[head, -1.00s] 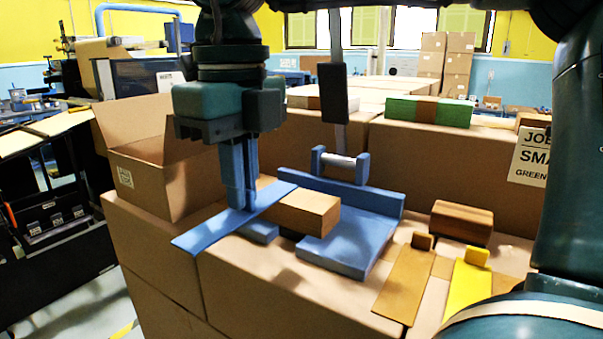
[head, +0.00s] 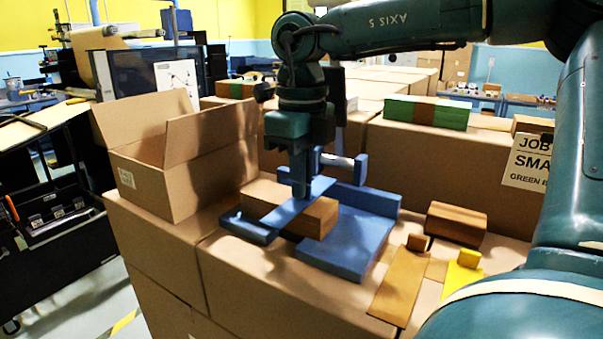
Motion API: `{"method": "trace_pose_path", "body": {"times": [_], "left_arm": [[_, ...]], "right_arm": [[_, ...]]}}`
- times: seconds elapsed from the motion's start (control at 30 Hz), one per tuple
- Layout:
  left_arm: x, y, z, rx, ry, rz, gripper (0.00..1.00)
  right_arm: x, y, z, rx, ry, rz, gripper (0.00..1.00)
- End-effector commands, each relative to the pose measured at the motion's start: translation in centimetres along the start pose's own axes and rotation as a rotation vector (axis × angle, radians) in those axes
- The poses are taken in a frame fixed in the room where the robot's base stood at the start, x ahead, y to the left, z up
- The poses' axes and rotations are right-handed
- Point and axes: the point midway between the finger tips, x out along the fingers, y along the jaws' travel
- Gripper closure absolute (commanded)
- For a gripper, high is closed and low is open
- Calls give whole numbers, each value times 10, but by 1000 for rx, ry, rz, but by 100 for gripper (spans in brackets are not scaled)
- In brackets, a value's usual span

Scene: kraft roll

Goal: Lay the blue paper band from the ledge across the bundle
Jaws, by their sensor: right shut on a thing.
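The bundle (head: 318,216) is a kraft-brown block lying partly on the blue stand (head: 350,243). The blue paper band (head: 284,214) is a flat strip running slantwise over the bundle's top. My right gripper (head: 301,192) points straight down over the bundle and is shut on the band. Whether the band touches the bundle's top or hovers just above it is hard to tell. The blue ledge (head: 246,228), at the bundle's left end, has nothing on it. My left gripper is out of view.
An open carton (head: 180,180) stands to the left. A dark brown block (head: 456,223), a brown strip (head: 400,287) and a yellow strip (head: 461,271) lie to the right. A green banded bundle (head: 427,112) sits on the boxes behind. A blue upright wall backs the stand.

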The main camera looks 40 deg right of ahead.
Motion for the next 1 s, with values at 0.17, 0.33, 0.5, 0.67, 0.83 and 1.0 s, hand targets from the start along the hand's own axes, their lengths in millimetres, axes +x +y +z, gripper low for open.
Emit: {"method": "trace_pose_path", "body": {"times": [0.17,0.33,0.5,0.67,0.83,1.0], "left_arm": [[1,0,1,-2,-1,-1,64],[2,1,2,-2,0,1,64],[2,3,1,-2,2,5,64],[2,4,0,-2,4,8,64],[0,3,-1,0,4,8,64],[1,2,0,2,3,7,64]], "right_arm": [[0,0,0,0,0,0,100],[3,0,0,0,0,-1,91],[3,0,0,0,0,-1,77],[3,0,0,0,0,-1,72],[0,0,0,0,-1,-1,72],[-18,0,1,2,-5,-4,72]]}}
